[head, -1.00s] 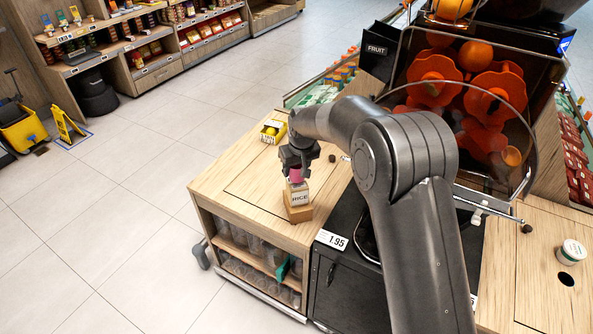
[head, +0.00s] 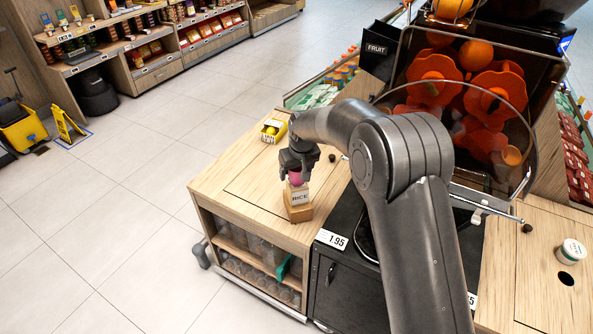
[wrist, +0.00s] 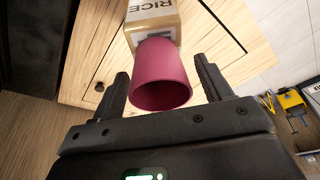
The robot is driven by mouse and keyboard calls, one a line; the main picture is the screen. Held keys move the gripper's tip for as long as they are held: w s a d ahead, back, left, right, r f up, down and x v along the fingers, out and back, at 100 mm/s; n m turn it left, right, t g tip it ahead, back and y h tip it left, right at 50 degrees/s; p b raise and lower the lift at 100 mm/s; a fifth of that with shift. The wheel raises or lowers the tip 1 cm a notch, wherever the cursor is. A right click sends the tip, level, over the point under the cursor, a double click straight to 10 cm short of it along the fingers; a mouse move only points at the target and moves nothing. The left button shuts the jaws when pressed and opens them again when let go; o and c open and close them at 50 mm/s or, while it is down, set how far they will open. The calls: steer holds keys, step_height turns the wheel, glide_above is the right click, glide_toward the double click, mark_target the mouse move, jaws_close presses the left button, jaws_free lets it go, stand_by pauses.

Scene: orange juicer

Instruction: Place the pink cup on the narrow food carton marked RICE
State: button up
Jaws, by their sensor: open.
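The pink cup (wrist: 160,72) is between my gripper's spread fingers in the wrist view, with its open mouth facing the camera. A gap shows on each side of the cup. The carton marked RICE (wrist: 153,16) is directly behind the cup in that view. In the head view the carton (head: 298,204) stands upright on the wooden counter, and the cup (head: 295,178) shows at its top, partly hidden by my gripper (head: 294,168). The cup appears to rest on the carton's top. My gripper (wrist: 160,95) is open.
A yellow box with lemons (head: 272,131) sits on the wooden counter (head: 235,180) behind the carton. The juicer with orange parts (head: 460,90) stands to the right. A white-lidded jar (head: 571,252) is at the far right. The counter left of the carton is clear.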

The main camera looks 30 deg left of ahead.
steer(key=v, duration=1.2)
steer(key=shift+r, duration=0.2)
